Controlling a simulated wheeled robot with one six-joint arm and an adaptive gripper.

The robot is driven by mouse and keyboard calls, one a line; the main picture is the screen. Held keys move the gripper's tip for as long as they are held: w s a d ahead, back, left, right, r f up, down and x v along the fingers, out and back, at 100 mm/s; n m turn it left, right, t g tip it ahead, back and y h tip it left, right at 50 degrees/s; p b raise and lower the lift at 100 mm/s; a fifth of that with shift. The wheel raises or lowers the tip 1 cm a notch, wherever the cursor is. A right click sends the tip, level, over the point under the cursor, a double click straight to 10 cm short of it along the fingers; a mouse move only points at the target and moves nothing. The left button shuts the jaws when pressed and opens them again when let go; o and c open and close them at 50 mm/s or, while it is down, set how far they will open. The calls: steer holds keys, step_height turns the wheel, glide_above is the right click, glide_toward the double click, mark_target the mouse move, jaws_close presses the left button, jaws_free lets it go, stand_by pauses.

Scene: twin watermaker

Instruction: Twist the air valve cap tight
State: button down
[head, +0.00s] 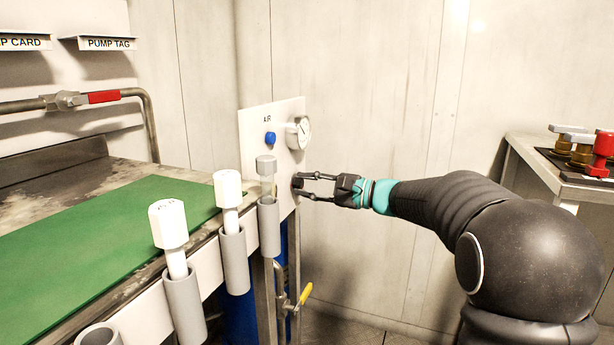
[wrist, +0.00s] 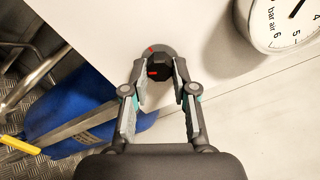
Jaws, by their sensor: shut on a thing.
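The air valve cap (wrist: 160,69) is a dark knob on a grey round base on the white panel (head: 272,122), in the wrist view. One red mark shows on the cap's left side and another on the base at its upper left; the two marks are apart. My gripper (wrist: 160,75) has a finger on each side of the cap and is shut on it. In the head view my gripper (head: 299,184) reaches in from the right to the panel's lower right, below the gauge. The cap is small and partly hidden there by the fingertips.
A pressure gauge (head: 299,132) and a blue knob (head: 270,138) sit above on the panel. Grey holders with white-headed tools (head: 168,224) line the green-topped bench (head: 80,247). A yellow-handled valve (head: 305,293) is below. A side table (head: 530,150) stands right.

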steer(key=m+p, duration=0.5)
steer(key=m, duration=0.1)
steer(key=shift+r+p, duration=0.15)
steer(key=shift+p, duration=0.15)
steer(key=m+p, duration=0.1)
steer(key=m, duration=0.2)
steer(key=shift+f+m, duration=0.2)
steer(key=shift+m, duration=1.2)
steer(key=c, duration=0.9)
jaws_free()
steer(key=shift+s, duration=0.1)
steer(key=v, duration=1.2)
